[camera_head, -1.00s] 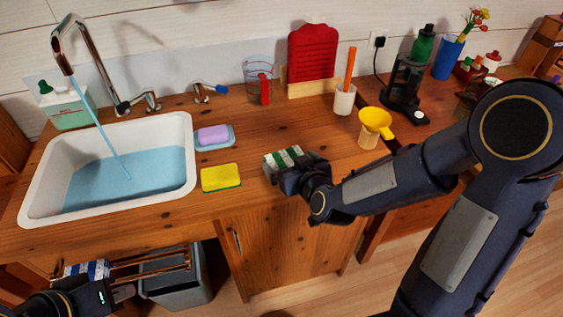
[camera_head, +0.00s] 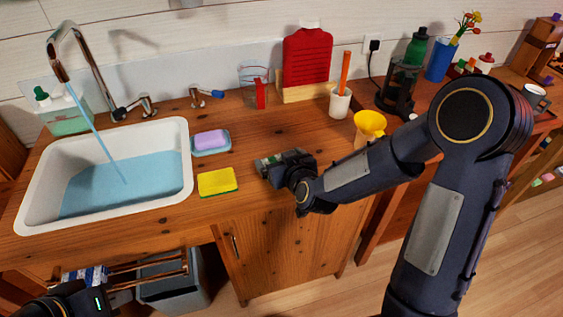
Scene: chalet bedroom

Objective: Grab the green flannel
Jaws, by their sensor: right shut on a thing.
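The green flannel (camera_head: 265,163) is a green-and-white striped cloth on the wooden counter, right of the yellow sponge. Only a small part of it shows, because my right gripper (camera_head: 276,168) covers most of it. My right gripper is shut on the flannel, low over the counter.
The sink (camera_head: 185,180) holds water under a running tap (camera_head: 75,50). A yellow sponge (camera_head: 218,182) and a purple soap (camera_head: 211,140) on a dish lie between sink and flannel. A yellow funnel (camera_head: 369,124) and a white cup (camera_head: 340,102) stand behind my right arm.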

